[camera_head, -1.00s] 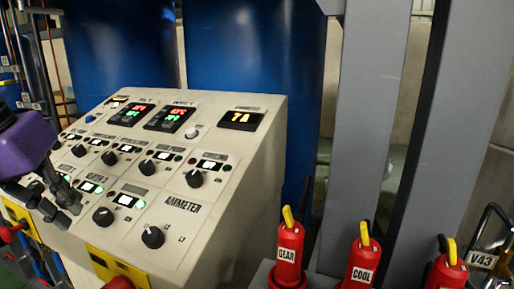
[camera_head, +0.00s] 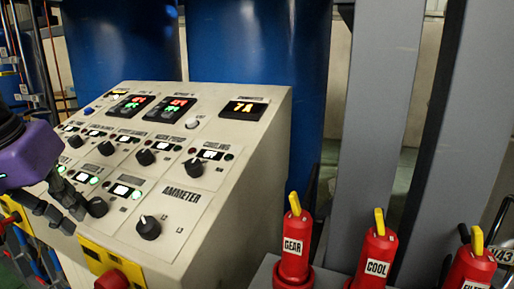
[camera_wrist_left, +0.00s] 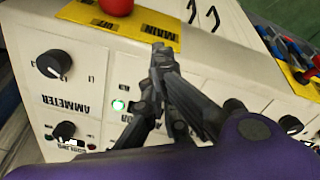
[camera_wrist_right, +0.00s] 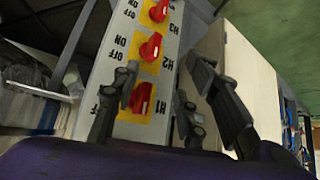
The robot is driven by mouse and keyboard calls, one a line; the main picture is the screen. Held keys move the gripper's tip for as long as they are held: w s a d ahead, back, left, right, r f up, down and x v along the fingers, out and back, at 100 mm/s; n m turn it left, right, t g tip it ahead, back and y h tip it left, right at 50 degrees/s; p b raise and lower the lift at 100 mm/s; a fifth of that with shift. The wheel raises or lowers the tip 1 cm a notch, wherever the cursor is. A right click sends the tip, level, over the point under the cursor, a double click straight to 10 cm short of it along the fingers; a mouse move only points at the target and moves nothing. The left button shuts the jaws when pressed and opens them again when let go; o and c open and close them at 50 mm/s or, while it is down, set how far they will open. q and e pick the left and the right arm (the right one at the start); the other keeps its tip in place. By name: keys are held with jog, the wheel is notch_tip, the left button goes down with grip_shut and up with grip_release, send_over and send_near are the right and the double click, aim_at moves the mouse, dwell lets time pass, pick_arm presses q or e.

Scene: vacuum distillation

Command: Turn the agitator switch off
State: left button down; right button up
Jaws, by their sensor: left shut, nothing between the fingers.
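A sloped cream control panel (camera_head: 240,175) carries rows of black rotary knobs with small lights. My left gripper (camera_head: 78,212) is shut and empty, its fingertips right beside a black knob (camera_head: 97,207) in the lower row. I cannot tell whether they touch. The label near this knob is too small or covered to read, so I cannot confirm it is the agitator switch. In the left wrist view the shut fingers (camera_wrist_left: 158,72) hide the knob; a lit green light (camera_wrist_left: 119,105) shows beside them. My right gripper (camera_wrist_right: 163,85) is open and empty in the right wrist view.
The ammeter knob (camera_head: 148,227) sits right of my left fingers. A red button (camera_head: 112,279) on a yellow plate lies below. Red H1 (camera_wrist_right: 140,97) and H2 (camera_wrist_right: 150,47) switches face my right gripper.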

pick_arm(q)
jog(key=shift+f, duration=0.4)
pick_arm(e)
jog(key=shift+f, duration=0.1)
